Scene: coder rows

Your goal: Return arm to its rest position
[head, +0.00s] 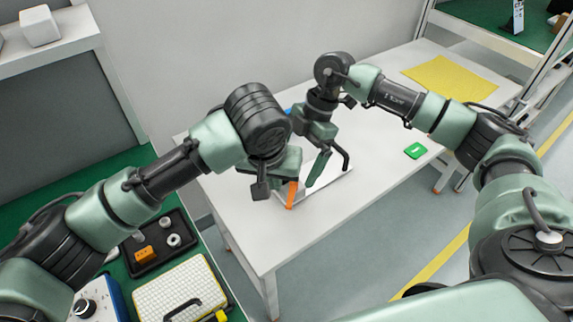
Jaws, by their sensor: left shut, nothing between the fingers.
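My left arm reaches in from the left, and its gripper (261,189) points down over the left part of the white table (300,235). The left gripper is shut with nothing seen in it. My right arm comes from the right and bends down at the table's back. Its gripper (328,172) hangs close to the right of the left one, over a pale flat sheet or tray (338,180). An orange piece (291,196) stands just right of the left gripper.
A green card (415,150) and a yellow mat (450,78) lie on the table at right. At lower left, a green bench holds a black tray (143,266) with an orange block and white rings, and a white ribbed case (180,290). The table's front is clear.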

